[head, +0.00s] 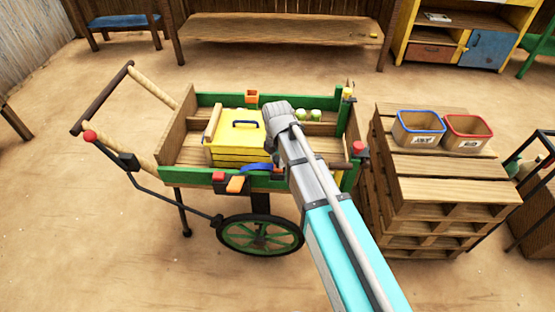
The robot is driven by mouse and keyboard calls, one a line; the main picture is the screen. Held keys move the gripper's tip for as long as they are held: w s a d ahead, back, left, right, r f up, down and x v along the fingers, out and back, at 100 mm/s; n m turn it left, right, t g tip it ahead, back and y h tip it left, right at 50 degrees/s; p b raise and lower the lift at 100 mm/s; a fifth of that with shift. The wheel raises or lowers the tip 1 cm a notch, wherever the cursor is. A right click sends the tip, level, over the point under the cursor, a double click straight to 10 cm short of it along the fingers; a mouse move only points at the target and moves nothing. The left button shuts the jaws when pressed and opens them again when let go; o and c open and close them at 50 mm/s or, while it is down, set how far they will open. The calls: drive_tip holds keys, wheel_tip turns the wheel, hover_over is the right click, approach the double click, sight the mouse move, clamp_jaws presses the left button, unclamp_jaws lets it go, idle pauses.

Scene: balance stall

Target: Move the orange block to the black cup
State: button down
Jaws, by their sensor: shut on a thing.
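My arm reaches over the front right of the cart and its wrist covers what lies behind it. My gripper (279,171) is mostly hidden by the arm, low at the cart's front board. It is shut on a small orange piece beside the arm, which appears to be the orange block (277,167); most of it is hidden. Another flat orange piece (236,184) is at the front board, left of the gripper. I cannot make out the black cup; it may be behind my arm.
The green-edged cart (205,174) holds a yellow box (236,153) with a dark handle and several pale green round things. A blue strip (255,166) lies near the gripper. Stacked pallets (440,195) with a blue-rimmed bin (418,130) and red-rimmed bin (467,134) stand at right.

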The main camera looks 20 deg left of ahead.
idle(0.4)
drive_tip(key=shift+c, duration=1.2)
unclamp_jaws()
